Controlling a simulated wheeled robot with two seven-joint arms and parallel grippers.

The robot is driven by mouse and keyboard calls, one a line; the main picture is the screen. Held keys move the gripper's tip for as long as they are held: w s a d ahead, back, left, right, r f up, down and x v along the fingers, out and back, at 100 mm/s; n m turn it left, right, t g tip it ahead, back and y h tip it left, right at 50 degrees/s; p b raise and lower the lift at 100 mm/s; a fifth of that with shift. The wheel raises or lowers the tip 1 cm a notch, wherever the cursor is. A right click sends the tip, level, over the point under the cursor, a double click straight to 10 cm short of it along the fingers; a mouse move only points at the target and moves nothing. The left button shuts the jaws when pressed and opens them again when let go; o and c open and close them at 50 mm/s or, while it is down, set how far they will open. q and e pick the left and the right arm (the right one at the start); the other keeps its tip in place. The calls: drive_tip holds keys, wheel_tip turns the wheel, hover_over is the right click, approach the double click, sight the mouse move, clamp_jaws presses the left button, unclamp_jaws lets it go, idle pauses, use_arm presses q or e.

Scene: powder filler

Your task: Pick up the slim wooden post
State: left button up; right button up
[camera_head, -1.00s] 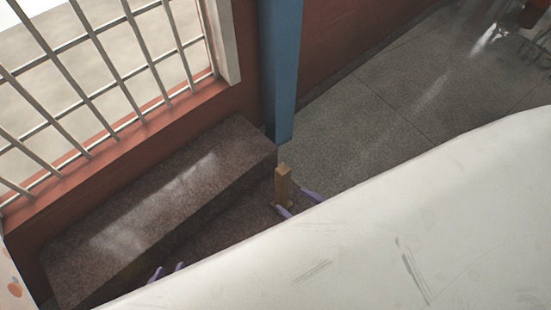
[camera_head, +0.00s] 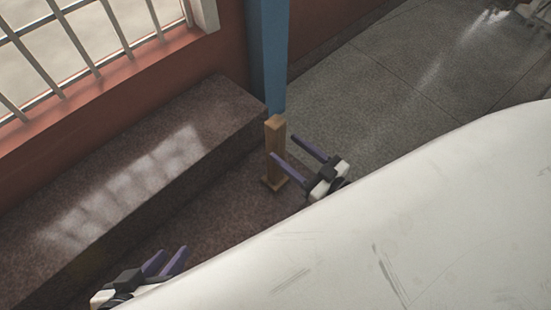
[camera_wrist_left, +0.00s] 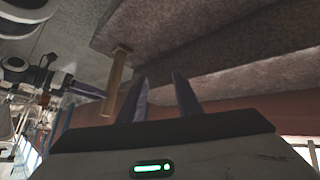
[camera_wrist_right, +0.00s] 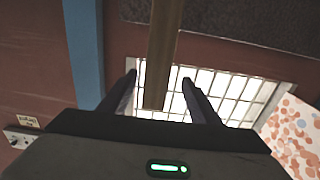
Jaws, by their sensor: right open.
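My left gripper (camera_head: 172,250) is open and empty at the lower left, well away from the post. The left wrist view also shows the post (camera_wrist_left: 115,82), left of its fingers.
A stone ledge (camera_head: 150,170) runs along the red wall below the barred window. A blue pillar (camera_head: 268,60) stands just behind the post. A large pale surface (camera_head: 400,220) covers the lower right of the head view. Grey floor (camera_head: 380,110) is open to the right.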

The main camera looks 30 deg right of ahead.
sight(280, 144)
drive_tip(key=b+x, duration=0.1)
drive_tip(key=x, duration=0.3)
drive_tip(key=shift+w, duration=0.3)
drive_tip(key=b+x, duration=0.1)
drive_tip(key=x, duration=0.2)
drive_tip(key=b+x, duration=0.1)
drive_tip(key=x, duration=0.1)
drive_tip(key=shift+d+f+b, duration=0.15)
drive_tip(key=shift+f+b, duration=0.2)
drive_tip(key=shift+f, duration=0.05)
drive_tip(key=shift+w, duration=0.25)
clamp_jaws()
use_arm(q)
drive_tip(key=d+r, duration=0.1)
drive_tip(key=w+d+r+t+h, duration=0.1)
drive_tip(key=r, duration=0.1)
drive_tip(key=shift+d+h, duration=0.1)
drive_tip(key=shift+h, duration=0.2)
use_arm(e)
drive_tip(key=shift+r, duration=0.25)
